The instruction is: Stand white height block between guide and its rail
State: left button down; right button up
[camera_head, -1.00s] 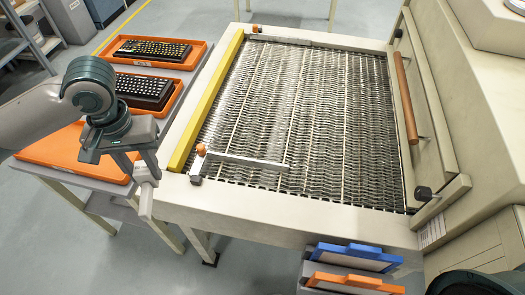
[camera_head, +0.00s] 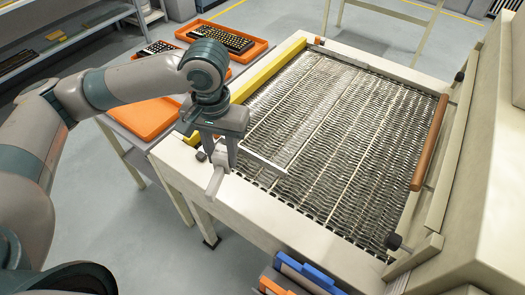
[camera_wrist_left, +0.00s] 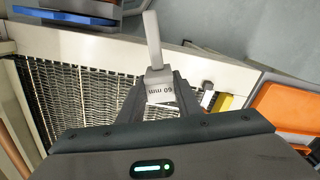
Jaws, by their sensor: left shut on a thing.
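The white height block (camera_head: 215,181) is held in my left gripper (camera_head: 219,160) above the near left corner of the conveyor frame. In the left wrist view the white block (camera_wrist_left: 160,90) shows a "60 mm" label, and a long white arm of it reaches away from the jaws. The gripper is shut on it.
A dark knob (camera_head: 201,156) sits close left of my gripper. Orange trays (camera_head: 150,116) stand on the left, two with keyboards.

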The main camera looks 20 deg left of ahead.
pick_arm(q)
jog(key=shift+a, duration=0.1)
dwell(0.3)
jog(key=shift+w, duration=0.2)
jog(key=shift+w+d+f+m+p, duration=0.1)
jog(key=shift+w+d+m+p, duration=0.4)
jog(key=shift+m, duration=0.3)
jog(key=w+d+f+m+p, duration=0.3)
jog(key=w+f+m+p, duration=0.7)
jog(key=m, duration=1)
jog(key=shift+f+p, duration=0.3)
jog(key=shift+f, duration=0.15)
